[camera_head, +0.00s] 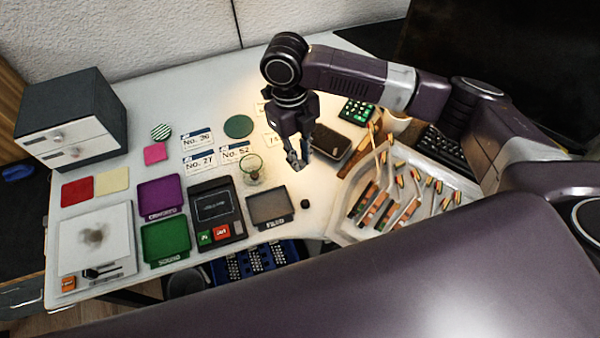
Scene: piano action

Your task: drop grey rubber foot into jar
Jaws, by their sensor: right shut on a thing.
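My right gripper (299,163) hangs over the table, right of the glass jar and a little above the tabletop. It is shut on a small grey thing, taken to be the grey rubber foot; the fingers hide most of it. The jar (251,170) is clear glass with a greenish rim and stands upright and open-topped in the middle of the table. The gripper is apart from the jar. My left gripper is not in view.
A small dark round piece (305,203) lies below the gripper. A grey tray (270,208), a dark device (216,205), purple (160,197) and green (166,241) trays stand nearby. A white tray (345,234) with piano parts is at right.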

